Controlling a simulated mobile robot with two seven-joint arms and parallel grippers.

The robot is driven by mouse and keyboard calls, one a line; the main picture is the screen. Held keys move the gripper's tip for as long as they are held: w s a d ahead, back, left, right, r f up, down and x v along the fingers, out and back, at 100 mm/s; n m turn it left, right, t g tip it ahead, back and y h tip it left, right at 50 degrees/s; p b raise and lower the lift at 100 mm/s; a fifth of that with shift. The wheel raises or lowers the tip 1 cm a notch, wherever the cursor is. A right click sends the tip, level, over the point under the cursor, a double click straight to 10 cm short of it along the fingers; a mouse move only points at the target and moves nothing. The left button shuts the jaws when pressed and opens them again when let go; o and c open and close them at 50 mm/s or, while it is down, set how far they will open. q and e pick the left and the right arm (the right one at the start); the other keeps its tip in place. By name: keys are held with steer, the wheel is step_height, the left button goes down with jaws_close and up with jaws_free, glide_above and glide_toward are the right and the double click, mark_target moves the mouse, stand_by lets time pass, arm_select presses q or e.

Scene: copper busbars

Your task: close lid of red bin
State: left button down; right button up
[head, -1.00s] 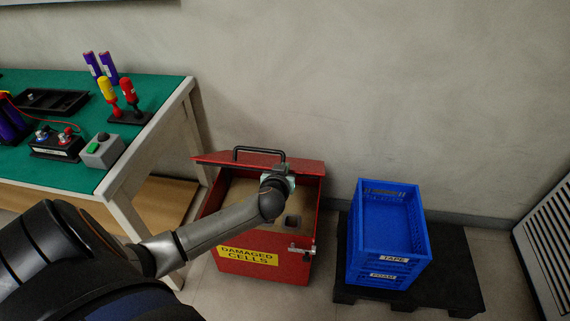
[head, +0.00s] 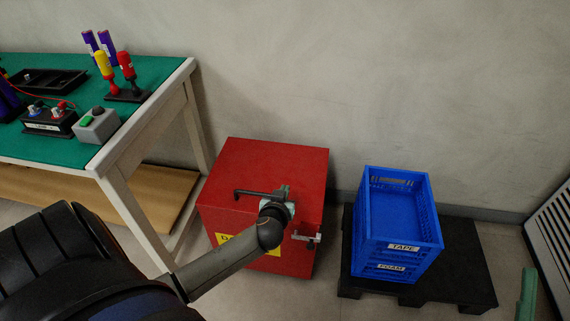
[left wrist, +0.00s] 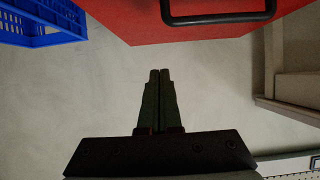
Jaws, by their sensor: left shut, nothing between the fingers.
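The red bin (head: 221,221) stands on the floor right of the workbench. Its red lid (head: 275,160) lies down flat over the top, and the inside is hidden. A black handle (head: 252,193) is on the lid's near side; it also shows at the top of the left wrist view (left wrist: 220,18). A metal latch (head: 306,238) sits at the bin's front right. My left gripper (left wrist: 160,74) is shut and empty, pointing past the lid's edge over bare floor in the left wrist view. In the head view my left wrist hides part of the lid's front edge.
Blue crates (head: 400,225) stand on a black pallet (head: 466,262) to the right. The green-topped workbench (head: 150,84) with tools is at the left. A white slatted unit (head: 550,225) is at the far right. A wall is close behind the bin.

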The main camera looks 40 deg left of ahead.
steer(key=s+r+n+y, duration=0.3)
steer(key=y, duration=0.1)
arm_select(q)
step_height(320, 180, down, 8)
steer(key=s+d+b, duration=0.1)
steer(key=b, duration=0.4)
steer(key=shift+s, duration=0.4)
arm_select(e)
steer(key=shift+m, duration=0.4)
steer(key=shift+a+f, duration=0.2)
steer(key=shift+f, duration=0.9)
steer(key=shift+a+f, duration=0.2)
steer(key=shift+f, duration=0.9)
arm_select(q)
steer(key=shift+r, duration=0.1)
arm_select(e)
steer(key=shift+a, duration=0.1)
